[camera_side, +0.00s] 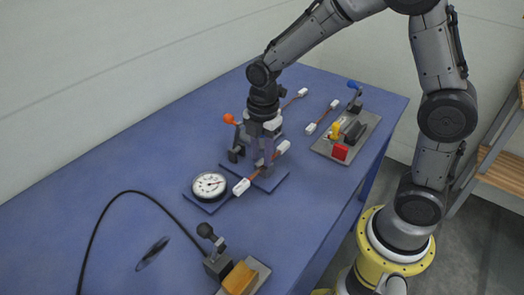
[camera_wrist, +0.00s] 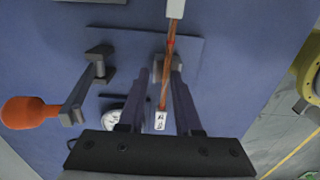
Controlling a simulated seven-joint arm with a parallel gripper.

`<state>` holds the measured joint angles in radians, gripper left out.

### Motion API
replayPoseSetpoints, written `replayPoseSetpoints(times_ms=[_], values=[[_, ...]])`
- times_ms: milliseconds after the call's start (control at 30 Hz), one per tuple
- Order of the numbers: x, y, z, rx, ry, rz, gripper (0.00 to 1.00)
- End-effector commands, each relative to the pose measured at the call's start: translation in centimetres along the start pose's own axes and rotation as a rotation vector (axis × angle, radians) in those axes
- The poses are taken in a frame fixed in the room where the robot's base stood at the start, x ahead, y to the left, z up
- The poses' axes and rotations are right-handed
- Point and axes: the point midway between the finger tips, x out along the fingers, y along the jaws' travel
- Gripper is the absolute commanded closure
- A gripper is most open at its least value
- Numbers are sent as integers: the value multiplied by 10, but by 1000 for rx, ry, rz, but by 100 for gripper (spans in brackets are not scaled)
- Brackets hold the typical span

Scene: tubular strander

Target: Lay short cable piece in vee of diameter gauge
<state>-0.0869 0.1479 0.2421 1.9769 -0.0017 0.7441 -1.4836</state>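The short cable piece (camera_side: 263,167) is a thin copper-red strand with white ends; it also shows in the wrist view (camera_wrist: 169,55). It runs across the blue plate of the diameter gauge (camera_side: 268,182), over a small grey block (camera_wrist: 157,68). Whether it is fully seated in the vee cannot be told. The gauge's white round dial (camera_side: 209,185) is beside the cable's near white end. My gripper (camera_wrist: 166,76) points down over the gauge. Its fingers stand on both sides of the cable and block, apparently with gaps. The fingertips partly hide the block.
An orange-knobbed lever (camera_side: 231,120) stands at the gauge's left. Two more white-ended pieces (camera_side: 295,98) (camera_side: 322,117) lie farther back. A grey plate (camera_side: 329,148) with red and yellow parts is at right. A black cable (camera_side: 101,218) and an orange-block fixture (camera_side: 239,278) are in front.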

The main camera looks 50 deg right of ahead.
Motion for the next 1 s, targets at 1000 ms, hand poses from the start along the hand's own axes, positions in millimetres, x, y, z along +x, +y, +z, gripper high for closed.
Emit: replayPoseSetpoints(times_ms=[1000], values=[[-141, -1, 1, 3, 1, 12, 53]])
